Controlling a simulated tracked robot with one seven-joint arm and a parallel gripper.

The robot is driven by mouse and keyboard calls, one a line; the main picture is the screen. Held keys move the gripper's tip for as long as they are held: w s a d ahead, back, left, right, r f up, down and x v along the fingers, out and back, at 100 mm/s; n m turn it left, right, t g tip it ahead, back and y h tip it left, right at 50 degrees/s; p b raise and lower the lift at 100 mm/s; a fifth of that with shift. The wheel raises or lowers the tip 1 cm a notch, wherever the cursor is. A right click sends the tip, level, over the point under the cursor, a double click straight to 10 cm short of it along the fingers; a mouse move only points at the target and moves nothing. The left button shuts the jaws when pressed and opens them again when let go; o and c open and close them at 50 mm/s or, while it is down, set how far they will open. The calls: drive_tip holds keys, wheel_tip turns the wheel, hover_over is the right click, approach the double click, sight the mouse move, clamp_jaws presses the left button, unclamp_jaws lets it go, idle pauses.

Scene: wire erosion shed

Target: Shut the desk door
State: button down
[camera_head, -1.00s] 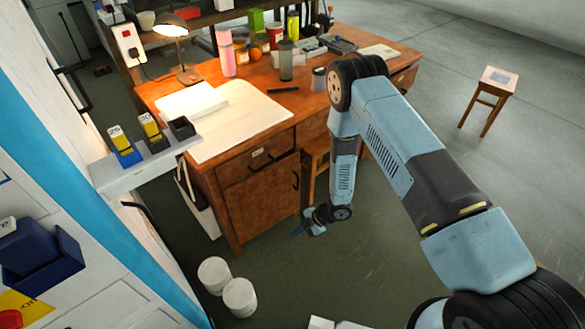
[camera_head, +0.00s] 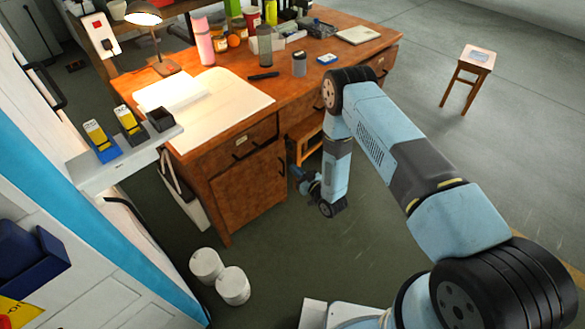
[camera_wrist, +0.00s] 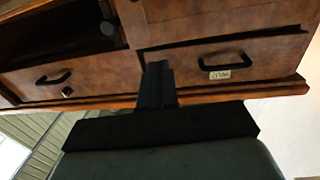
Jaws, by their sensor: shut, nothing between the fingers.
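The wooden desk (camera_head: 335,45) stands in the middle of the head view. Its door (camera_head: 250,190) is the brown front panel below a labelled drawer (camera_head: 238,142), with a dark handle (camera_head: 283,165) near its right edge. I cannot tell how far the door stands open. My gripper (camera_head: 297,172) is low beside the door's right edge, partly hidden by my arm. In the wrist view its closed fingers (camera_wrist: 157,85) point at the desk front, which appears upside down; the labelled drawer (camera_wrist: 190,62) is right of them. Contact with the door cannot be seen.
White tubs (camera_head: 220,278) stand on the floor in front of the desk. A wall shelf (camera_head: 125,158) with small boxes juts out at the left. A lamp (camera_head: 148,18) and several bottles stand on the desk. A stool (camera_head: 470,75) stands at the right; the floor between is clear.

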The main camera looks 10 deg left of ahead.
sight(273, 149)
drive_tip(key=x, duration=1.1)
drive_tip(key=shift+w+a, duration=0.25)
drive_tip(key=shift+a, duration=0.05)
